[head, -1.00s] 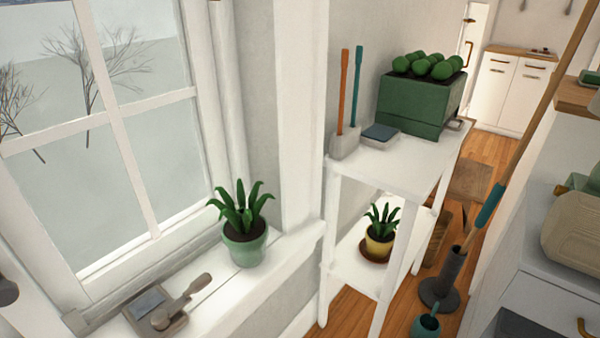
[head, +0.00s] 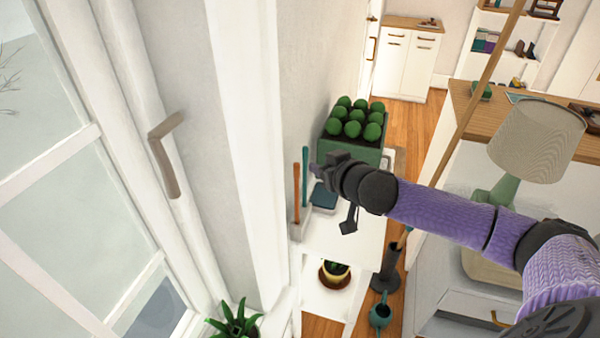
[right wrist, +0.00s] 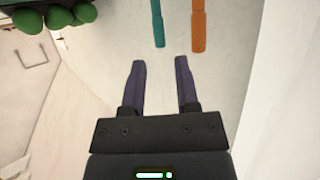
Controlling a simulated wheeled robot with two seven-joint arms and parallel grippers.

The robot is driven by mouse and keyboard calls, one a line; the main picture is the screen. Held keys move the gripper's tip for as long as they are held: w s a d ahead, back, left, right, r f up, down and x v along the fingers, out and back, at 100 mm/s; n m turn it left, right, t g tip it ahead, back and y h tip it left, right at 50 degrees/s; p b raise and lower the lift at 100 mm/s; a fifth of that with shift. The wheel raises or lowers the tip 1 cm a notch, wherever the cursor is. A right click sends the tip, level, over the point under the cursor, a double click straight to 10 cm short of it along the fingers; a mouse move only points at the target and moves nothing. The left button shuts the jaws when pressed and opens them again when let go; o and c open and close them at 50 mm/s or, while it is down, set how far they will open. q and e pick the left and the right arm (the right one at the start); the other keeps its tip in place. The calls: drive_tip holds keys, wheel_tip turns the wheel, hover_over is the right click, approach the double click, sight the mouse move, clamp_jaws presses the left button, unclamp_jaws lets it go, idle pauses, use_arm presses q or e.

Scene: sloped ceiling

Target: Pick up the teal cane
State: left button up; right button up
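The teal cane (head: 305,166) stands upright beside an orange cane (head: 296,195) in a small grey holder on the white shelf (head: 350,240). In the right wrist view the teal cane (right wrist: 158,22) hangs in from the top edge, left of the orange cane (right wrist: 198,25). My right gripper (head: 314,168) is close by the teal cane, on its right in the head view. In the right wrist view its two fingers (right wrist: 160,62) are apart with nothing between them, and the canes lie beyond the tips. My left gripper is out of view.
A green planter (head: 350,155) with round plants stands behind my right gripper. A dark teal box (head: 323,195) sits beside the canes. The wall and window are at left. A long wooden pole (head: 478,95) and a lamp (head: 535,135) are at right.

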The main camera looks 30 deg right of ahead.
sight(307, 158)
drive_tip(key=b+x, duration=0.2)
drive_tip(key=x, duration=0.5)
drive_tip(key=shift+w+d+f, duration=0.1)
drive_tip(key=shift+w+f, duration=0.1)
drive_tip(key=shift+f, duration=0.1)
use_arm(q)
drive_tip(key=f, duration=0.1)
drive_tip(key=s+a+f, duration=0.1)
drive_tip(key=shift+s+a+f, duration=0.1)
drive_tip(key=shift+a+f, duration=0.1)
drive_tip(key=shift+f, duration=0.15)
use_arm(e)
drive_tip(key=shift+c, duration=0.2)
clamp_jaws()
